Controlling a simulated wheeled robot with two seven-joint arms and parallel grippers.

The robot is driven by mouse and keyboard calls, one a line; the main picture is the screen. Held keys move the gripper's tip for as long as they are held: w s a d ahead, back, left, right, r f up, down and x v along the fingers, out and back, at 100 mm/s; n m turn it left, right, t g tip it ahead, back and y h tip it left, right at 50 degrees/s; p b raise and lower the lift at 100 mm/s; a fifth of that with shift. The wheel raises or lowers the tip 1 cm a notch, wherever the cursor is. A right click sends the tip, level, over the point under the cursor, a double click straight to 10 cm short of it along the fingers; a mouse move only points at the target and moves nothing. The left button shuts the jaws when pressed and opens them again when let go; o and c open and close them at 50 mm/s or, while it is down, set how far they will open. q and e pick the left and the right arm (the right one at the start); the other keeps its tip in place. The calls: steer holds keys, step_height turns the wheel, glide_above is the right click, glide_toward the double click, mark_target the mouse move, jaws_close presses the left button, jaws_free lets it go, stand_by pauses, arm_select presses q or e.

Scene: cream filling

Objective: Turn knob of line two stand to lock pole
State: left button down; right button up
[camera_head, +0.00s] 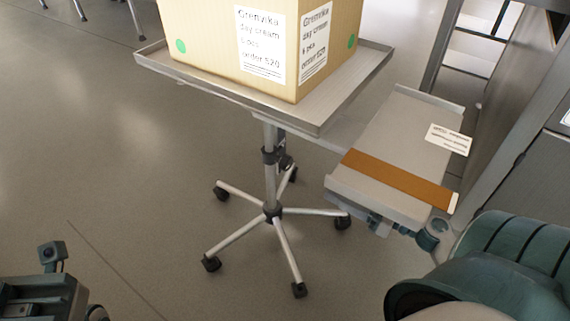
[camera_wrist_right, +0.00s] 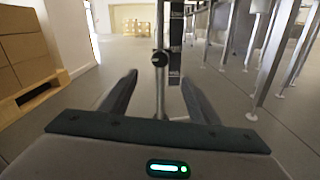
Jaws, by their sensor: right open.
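The stand has a grey pole (camera_head: 270,175) on a wheeled star base, under a metal tray (camera_head: 330,112). A small dark knob (camera_head: 287,163) sits at the collar on the pole's right side. In the right wrist view the round black knob (camera_wrist_right: 160,58) is ahead, near the middle, with the pole (camera_wrist_right: 160,98) below it and a marked scale strip beside it. My right gripper (camera_wrist_right: 159,77) is open and empty, with its fingers on either side of the pole in the picture; the knob appears beyond the fingertips. Part of my left arm (camera_head: 40,295) shows at bottom left; its fingertips are hidden.
A cardboard box (camera_head: 210,45) stands on the tray. A side shelf (camera_head: 390,135) with a brown strap (camera_head: 395,180) overhangs at right, near my right arm (camera_head: 490,270). Boxes (camera_wrist_right: 22,45) stand at left in the wrist view.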

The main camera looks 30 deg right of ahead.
mark_target(290, 164)
steer(key=shift+w, duration=0.15)
steer(key=b+x, duration=0.1)
steer(key=x, duration=1.6)
steer(key=c, duration=1.1)
